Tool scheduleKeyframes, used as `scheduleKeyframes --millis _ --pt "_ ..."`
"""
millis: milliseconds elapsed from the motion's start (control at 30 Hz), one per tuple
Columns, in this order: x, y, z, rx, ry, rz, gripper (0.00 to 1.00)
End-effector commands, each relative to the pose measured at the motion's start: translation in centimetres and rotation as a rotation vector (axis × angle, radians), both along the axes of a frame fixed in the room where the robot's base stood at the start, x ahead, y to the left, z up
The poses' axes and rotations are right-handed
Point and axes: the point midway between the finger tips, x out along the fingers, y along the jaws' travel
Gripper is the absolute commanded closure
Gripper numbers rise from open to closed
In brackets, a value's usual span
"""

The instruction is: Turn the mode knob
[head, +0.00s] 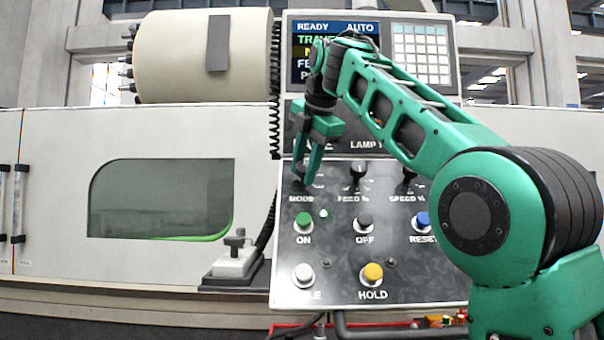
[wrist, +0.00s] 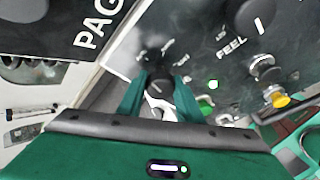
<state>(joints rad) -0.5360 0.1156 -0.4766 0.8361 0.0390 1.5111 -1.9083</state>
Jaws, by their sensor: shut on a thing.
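The mode knob is a small black knob on the grey control panel (head: 335,270), above the MODE label at the panel's upper left. In the head view my green gripper (head: 310,180) reaches down over it and mostly hides it. In the wrist view the black mode knob (wrist: 158,88) sits between my two green fingers, and my gripper (wrist: 155,95) is shut on it. The knob's pointer and exact setting are hard to make out.
The feed knob (head: 358,172) is just right of the mode knob. Below are a green ON button (head: 303,222), a black OFF button (head: 364,222), a blue RESET button (head: 421,221) and a yellow HOLD button (head: 372,273). The screen (head: 312,75) stands above.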

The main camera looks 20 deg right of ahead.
Motion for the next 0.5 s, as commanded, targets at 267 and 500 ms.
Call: scheduleKeyframes --millis 267,500 --pt "0.10 -0.36 0.28 -0.100 0.021 0.074 0.90" --pt "0.02 -0.34 0.33 -0.132 0.032 0.103 0.90"
